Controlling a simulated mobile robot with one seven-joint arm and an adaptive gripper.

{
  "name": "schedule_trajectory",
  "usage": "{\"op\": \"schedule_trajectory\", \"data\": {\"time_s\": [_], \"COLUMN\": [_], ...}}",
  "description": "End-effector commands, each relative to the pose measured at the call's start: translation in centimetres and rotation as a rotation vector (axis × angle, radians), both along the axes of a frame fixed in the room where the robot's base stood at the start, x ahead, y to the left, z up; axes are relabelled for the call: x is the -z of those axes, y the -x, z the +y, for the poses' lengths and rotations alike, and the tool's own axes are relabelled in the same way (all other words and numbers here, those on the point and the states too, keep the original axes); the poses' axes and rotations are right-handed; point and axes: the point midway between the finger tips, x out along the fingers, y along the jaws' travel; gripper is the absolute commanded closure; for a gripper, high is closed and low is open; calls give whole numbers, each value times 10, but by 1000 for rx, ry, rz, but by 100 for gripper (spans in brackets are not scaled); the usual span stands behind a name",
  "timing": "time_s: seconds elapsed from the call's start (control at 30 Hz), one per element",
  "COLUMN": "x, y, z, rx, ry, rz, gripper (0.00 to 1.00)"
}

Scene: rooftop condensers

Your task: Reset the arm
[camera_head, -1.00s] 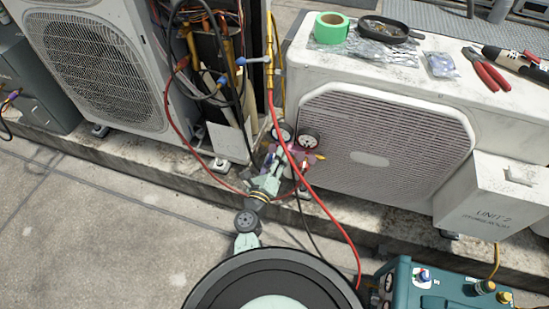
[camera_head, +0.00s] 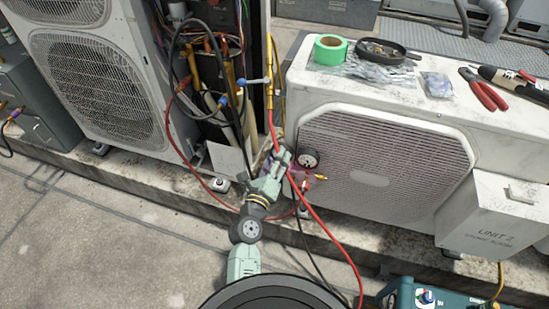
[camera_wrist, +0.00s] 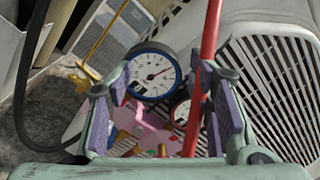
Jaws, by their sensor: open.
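My arm reaches forward from the bottom middle of the head view. My gripper (camera_head: 280,158) is in front of the gap between the two condenser units. In the wrist view, my gripper (camera_wrist: 168,110) is open, with purple pads on both fingers. A gauge manifold with a round blue-rimmed gauge (camera_wrist: 153,75) shows between and beyond the fingers. A second gauge (camera_wrist: 182,113) is partly hidden by a red hose (camera_wrist: 208,50). The hose crosses the view close to the right finger; I cannot tell if they touch. In the head view one gauge (camera_head: 308,159) shows beside my gripper.
The open left unit (camera_head: 92,75) exposes pipes and hoses. A teal machine (camera_head: 427,297) stands at bottom right. The concrete at left (camera_head: 85,240) is clear.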

Motion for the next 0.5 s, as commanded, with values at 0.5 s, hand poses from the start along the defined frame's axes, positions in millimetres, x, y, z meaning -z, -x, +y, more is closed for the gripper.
{"op": "schedule_trajectory", "data": {"time_s": [0.5], "x": [-10], "y": [0], "z": [1], "rx": [-2], "ry": [0], "rz": [2], "gripper": [53]}}
